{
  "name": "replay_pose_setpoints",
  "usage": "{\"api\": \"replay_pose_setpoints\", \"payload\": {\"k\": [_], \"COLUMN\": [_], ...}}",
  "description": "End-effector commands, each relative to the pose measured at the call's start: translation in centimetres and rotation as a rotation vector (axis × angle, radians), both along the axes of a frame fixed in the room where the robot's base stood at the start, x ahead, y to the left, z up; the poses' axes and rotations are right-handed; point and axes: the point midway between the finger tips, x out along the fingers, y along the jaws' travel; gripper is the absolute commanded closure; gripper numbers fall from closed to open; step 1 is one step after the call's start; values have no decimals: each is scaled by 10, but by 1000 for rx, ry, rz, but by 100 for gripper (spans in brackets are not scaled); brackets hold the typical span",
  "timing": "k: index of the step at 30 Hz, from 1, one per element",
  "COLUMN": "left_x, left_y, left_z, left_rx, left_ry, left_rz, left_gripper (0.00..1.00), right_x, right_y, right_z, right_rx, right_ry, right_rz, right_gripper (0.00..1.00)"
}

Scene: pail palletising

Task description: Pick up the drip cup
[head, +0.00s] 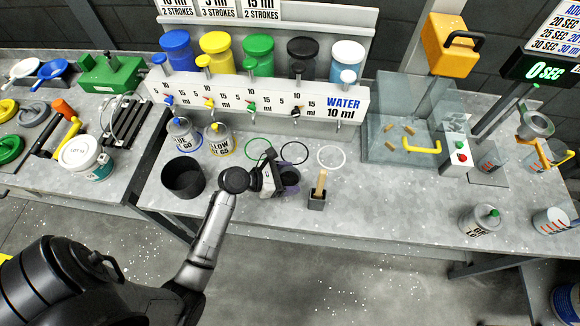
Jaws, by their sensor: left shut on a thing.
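The drip cup appears to be the small dark, purplish cup (291,178) at the middle of the bench, below the dispenser taps. My left gripper (274,178) is shut on it from the left, and the jaws hide part of the cup. I cannot tell whether the cup touches the bench or is held just above it. My left arm reaches in from the lower left. My right gripper is not in view.
A black open bin (183,177) stands left of my wrist. Blue and yellow labelled pails (219,140) stand behind it. A clear-walled mixer (400,150) stands further right. The bench front is mostly clear.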

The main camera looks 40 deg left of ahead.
Motion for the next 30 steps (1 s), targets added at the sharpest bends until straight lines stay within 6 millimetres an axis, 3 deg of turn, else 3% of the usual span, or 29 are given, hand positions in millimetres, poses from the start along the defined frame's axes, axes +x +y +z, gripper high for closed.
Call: {"api": "replay_pose_setpoints", "payload": {"k": [9,25,30], "left_x": [-21,-36,-39], "left_y": [-14,-25,-34], "left_z": [0,1,14], "left_rx": [-1,-1,2], "left_ry": [1,-1,-4], "left_rz": [0,-1,-38], "left_gripper": [56,56,56], "right_x": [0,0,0], "right_y": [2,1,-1], "right_z": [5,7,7], "right_rx": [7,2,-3], "right_ry": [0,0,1], "right_rz": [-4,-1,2], "right_gripper": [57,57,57]}}
